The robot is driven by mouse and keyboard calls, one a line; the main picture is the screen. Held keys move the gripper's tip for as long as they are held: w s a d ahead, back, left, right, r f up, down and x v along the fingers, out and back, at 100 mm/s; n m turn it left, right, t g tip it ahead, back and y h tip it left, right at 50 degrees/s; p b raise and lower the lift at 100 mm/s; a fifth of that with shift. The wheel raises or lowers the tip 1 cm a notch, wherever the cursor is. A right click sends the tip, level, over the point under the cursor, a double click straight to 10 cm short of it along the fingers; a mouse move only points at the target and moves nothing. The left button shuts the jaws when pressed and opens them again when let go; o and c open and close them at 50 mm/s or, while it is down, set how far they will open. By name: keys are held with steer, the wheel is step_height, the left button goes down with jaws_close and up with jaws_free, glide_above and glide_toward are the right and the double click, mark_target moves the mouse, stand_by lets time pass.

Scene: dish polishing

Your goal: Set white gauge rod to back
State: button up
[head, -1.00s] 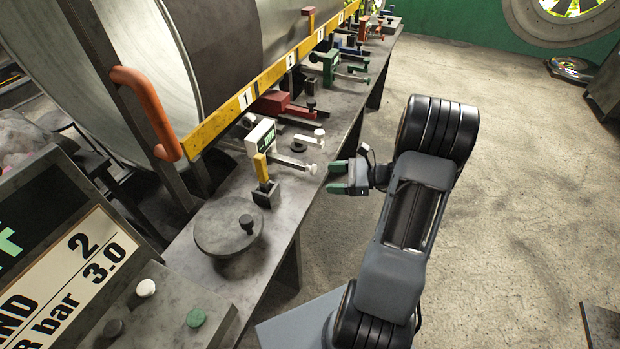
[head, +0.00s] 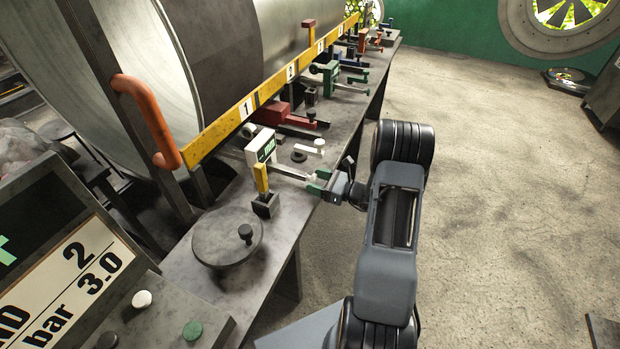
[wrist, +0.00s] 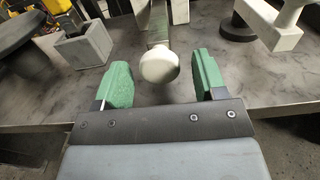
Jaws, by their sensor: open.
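The white gauge (head: 262,146) has a small dark display and stands on the grey bench beside the yellow rail. Its rod (head: 290,171) sticks out toward the bench's front edge and ends in a round white knob. In the wrist view the knob (wrist: 158,67) sits between the two green fingers, with a gap on both sides. My gripper (head: 319,182) is open at the rod's outer end, and it also shows in the wrist view (wrist: 163,82). In the head view the fingers partly hide the knob.
A white handle (head: 308,147) stands just behind the rod. A yellow-topped grey block (head: 264,190) and a round dark plate (head: 227,238) with a knob are in front. Red (head: 285,118) and green (head: 331,80) units stand farther along the bench (head: 272,262).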

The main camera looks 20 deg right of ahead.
steer(key=shift+x, duration=1.3)
steer(key=shift+c, duration=0.3)
